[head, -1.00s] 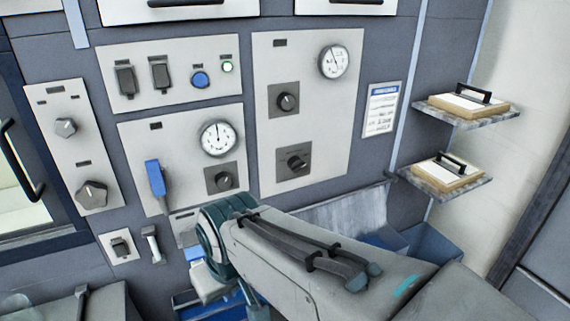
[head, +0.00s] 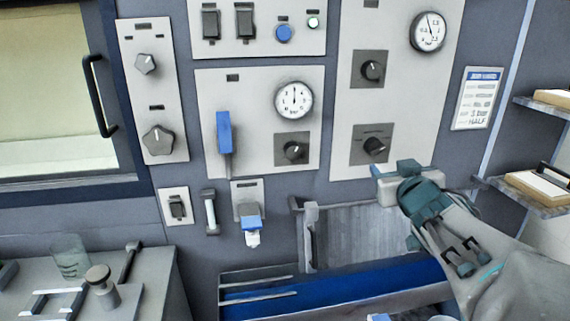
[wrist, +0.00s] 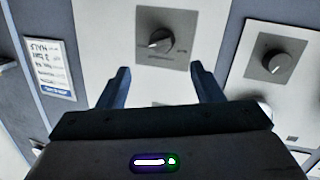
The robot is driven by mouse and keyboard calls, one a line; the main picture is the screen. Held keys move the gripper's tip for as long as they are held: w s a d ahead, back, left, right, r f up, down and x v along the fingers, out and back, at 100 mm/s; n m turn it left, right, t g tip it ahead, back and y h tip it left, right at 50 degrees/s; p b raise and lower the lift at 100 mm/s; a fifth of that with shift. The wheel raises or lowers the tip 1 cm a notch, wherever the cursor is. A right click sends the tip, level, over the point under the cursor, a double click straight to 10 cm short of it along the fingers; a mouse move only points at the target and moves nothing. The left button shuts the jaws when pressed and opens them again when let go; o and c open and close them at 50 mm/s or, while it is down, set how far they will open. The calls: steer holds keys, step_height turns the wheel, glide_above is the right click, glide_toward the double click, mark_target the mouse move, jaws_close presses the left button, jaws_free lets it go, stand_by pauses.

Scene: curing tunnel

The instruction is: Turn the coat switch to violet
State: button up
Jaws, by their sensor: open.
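A dark rotary switch (head: 375,147) on a square plate sits low on the right grey panel, with a line of small marks above it. No label is legible, so I cannot confirm it is the coat switch. In the wrist view, which looks upside down, this switch (wrist: 158,42) lies ahead, just beyond and between the fingertips. Its pale pointer mark is visible. My gripper (wrist: 159,68) is open and empty, its two fingers apart and not visibly touching the knob. In the head view my gripper (head: 402,176) is just below the right panel, beneath the switch.
Another knob (head: 372,70) and a gauge (head: 428,32) are above on the same panel. The middle panel has a knob (head: 293,150), a gauge (head: 294,101) and a blue lever (head: 225,135). A posted sheet (head: 477,98) and shelves (head: 535,190) are to the right. A blue bin is below.

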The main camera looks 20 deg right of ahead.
mark_target(378, 151)
steer(key=w+d+b, duration=0.1)
steer(key=w, duration=0.2)
steer(key=w+d+f+n+t+y+b, duration=0.1)
steer(key=w+d, duration=0.1)
steer(key=w, duration=0.2)
steer(key=w+d+n+t+y+b, duration=0.1)
steer(key=w, duration=0.2)
steer(key=shift+w+d+f, duration=0.2)
steer(key=shift+w+d, duration=0.1)
steer(key=shift+d, duration=0.1)
steer(key=c, duration=0.9)
